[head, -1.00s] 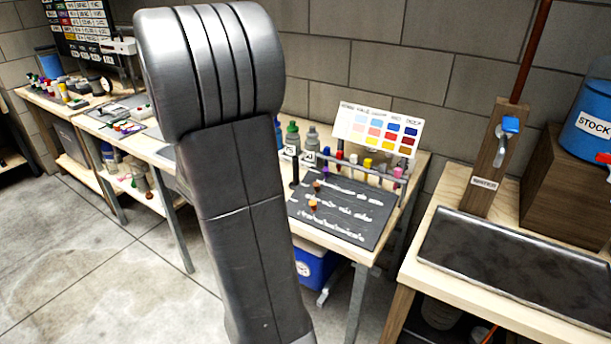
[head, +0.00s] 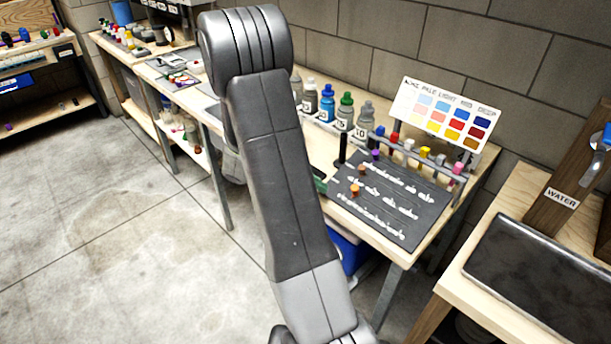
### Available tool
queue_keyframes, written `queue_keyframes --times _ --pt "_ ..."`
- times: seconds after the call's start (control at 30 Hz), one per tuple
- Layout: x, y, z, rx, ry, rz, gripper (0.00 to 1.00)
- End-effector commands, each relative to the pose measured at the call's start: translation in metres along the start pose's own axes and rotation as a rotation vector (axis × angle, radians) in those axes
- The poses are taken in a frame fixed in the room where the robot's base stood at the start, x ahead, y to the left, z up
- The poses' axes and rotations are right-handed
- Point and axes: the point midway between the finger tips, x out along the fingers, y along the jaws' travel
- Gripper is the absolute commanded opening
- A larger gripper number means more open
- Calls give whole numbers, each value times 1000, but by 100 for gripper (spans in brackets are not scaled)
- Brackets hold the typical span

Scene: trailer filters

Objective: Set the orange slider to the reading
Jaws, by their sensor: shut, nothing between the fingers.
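A dark slider board (head: 428,222) with white scale markings lies on the wooden bench in the middle right of the head view. Three small knobs stand at its left side: a purple one (head: 376,155), a brownish one (head: 362,168) and an orange one (head: 355,190), the nearest, at the left of the lowest scale. The orange knob looks like the orange slider. The scale marks are too small to read. My gripper is not in view; only my grey arm links show, left of the board.
A colour chart (head: 447,115) stands behind the board, with coloured markers in a rack. Several bottles (head: 345,110) and a black post (head: 342,150) stand near its back left. A dark tray (head: 545,275) lies on the right bench beside a WATER post (head: 565,190). Floor is clear at left.

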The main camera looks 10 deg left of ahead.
Motion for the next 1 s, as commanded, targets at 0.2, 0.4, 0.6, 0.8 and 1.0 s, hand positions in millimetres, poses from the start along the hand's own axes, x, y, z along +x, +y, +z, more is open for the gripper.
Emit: queue_keyframes --times 0.2,0.4,0.6,0.8,1.0 --pt "34 0 16 3 0 -3 0" --pt "45 0 29 1 0 -1 0" --pt "48 0 32 1 0 0 0" --pt "48 0 32 1 0 0 0" --pt "55 -9 37 0 0 0 0"
